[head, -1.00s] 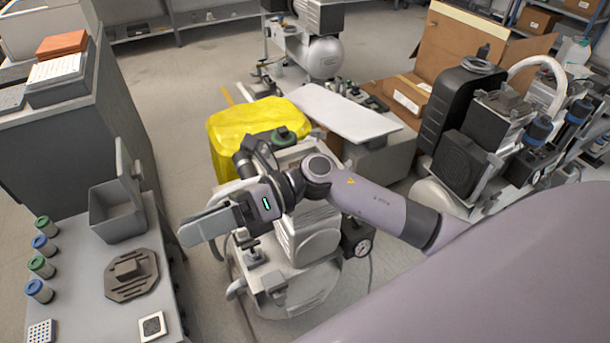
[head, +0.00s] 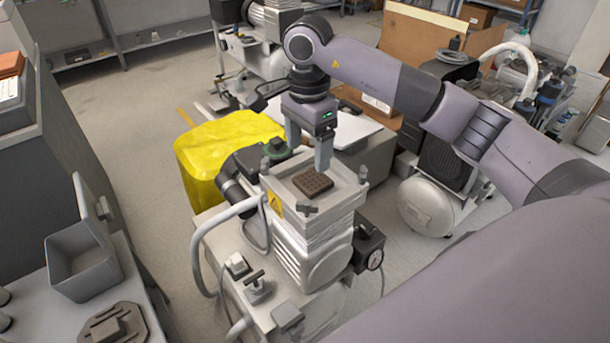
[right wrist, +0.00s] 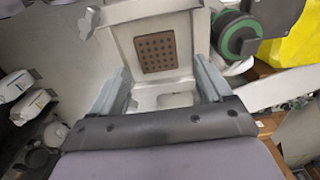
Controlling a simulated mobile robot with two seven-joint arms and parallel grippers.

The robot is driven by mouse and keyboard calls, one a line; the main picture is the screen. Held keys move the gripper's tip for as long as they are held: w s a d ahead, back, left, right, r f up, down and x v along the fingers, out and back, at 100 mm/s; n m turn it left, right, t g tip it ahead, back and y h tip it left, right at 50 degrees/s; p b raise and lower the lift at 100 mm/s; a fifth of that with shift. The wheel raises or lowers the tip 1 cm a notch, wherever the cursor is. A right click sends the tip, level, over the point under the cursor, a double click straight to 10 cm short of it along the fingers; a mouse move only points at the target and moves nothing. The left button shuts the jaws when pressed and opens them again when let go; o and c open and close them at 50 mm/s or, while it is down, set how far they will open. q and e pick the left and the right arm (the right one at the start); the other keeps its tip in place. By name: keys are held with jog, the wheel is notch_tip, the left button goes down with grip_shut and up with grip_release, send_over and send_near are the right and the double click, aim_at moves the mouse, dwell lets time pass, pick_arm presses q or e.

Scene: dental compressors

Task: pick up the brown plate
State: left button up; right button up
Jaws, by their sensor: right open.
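A small square brown plate (head: 312,183) with rows of holes lies flat in the shallow top of the grey compressor unit (head: 313,235). In the right wrist view the brown plate (right wrist: 155,43) shows ahead of the fingers, near the top middle. My right gripper (head: 308,155) points down just above and behind the plate in the head view. Its two fingers are apart with nothing between them, and they also show in the right wrist view (right wrist: 164,82). My left gripper is not in view.
Clamps (head: 363,175) and a green-topped knob (head: 280,145) stand around the unit's top. A yellow cover (head: 215,150) is behind left. A grey bench with an open bin (head: 80,262) and a brown-grey angular fixture (head: 112,325) is at left.

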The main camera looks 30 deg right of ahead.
aim_at(313, 180)
jog(key=f, duration=0.4)
jog(key=d+f, duration=0.1)
jog(key=f, duration=0.2)
jog(key=shift+s+b, duration=0.3)
jog(key=shift+b, duration=0.1)
jog(key=c, duration=0.9)
jog(key=shift+r, duration=0.15)
